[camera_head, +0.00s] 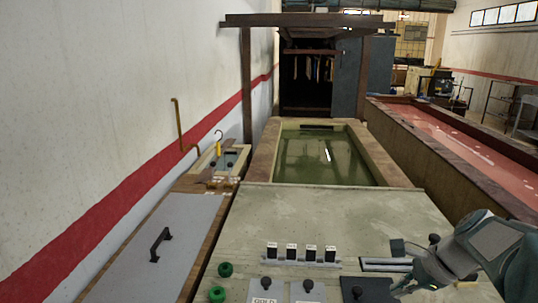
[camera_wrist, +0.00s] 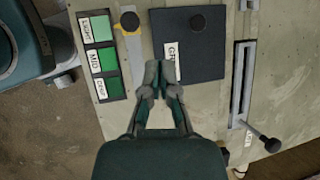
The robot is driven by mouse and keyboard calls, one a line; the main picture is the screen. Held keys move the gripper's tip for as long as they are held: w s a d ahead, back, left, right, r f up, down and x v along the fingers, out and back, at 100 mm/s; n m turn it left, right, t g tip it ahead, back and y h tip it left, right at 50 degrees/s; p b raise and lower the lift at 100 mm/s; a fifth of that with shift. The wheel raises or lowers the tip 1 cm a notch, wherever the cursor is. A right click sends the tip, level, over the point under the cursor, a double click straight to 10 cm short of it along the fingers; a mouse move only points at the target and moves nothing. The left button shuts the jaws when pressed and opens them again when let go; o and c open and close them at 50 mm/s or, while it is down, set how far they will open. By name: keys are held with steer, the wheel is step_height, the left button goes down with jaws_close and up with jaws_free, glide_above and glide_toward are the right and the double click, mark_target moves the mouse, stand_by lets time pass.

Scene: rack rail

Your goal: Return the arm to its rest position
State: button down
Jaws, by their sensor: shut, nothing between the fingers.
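My gripper (camera_wrist: 160,72) is shut and empty in the wrist view, its fingertips together above the panel, over the lower left edge of a dark square plate (camera_wrist: 200,62) with a black knob. In the head view my arm reaches in from the right, and my gripper (camera_head: 404,286) is low over the right part of the pale panel (camera_head: 300,210), beside the dark plate (camera_head: 375,290). I cannot tell from these views whether the fingertips touch anything.
Several black-and-white blocks (camera_head: 302,252) stand in a row on a grey rail. Labelled green swatches (camera_wrist: 104,58) lie left of the gripper in the wrist view. A slotted bar (camera_wrist: 241,82) and a black-knobbed lever (camera_wrist: 272,145) are right. A green-water tank (camera_head: 325,155) stands beyond.

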steer(key=s+a+n+t+h, duration=0.1)
steer(key=s+a+n+h, duration=0.1)
steer(key=s+a+n, duration=0.4)
steer(key=s+a+r+n+t+h, duration=0.1)
steer(key=s+a+n+h, duration=0.2)
steer(key=n, duration=1.1)
steer(key=shift+s+a+r, duration=0.3)
steer(key=shift+s+a, duration=1.15)
steer(key=shift+a, duration=1.6)
steer(key=shift+d, duration=0.1)
